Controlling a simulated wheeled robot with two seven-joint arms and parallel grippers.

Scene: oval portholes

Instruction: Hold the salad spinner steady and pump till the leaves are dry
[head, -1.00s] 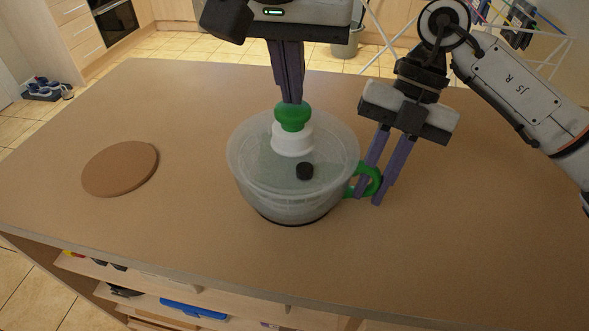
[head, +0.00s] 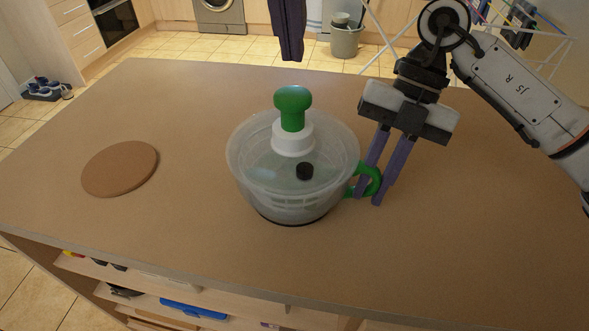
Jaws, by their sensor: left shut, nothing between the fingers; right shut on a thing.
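The salad spinner (head: 292,190) stands upright on the table, a translucent bowl with a clear lid. Its green pump knob (head: 292,100) stands raised on a white collar (head: 293,139), and a black button (head: 305,171) sits on the lid. A green handle (head: 373,181) sticks out on the right side. My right gripper (head: 372,198) is shut on this handle. My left gripper (head: 291,58) is shut and empty, above and apart from the knob; only its fingers show at the top edge. I cannot make out any leaves through the cloudy wall.
A round brown board or mat (head: 120,168) lies on the table (head: 190,235) to the left. The table around the spinner is clear. Open shelves (head: 190,310) with small items are below the front edge. A drying rack and bucket (head: 346,42) stand behind.

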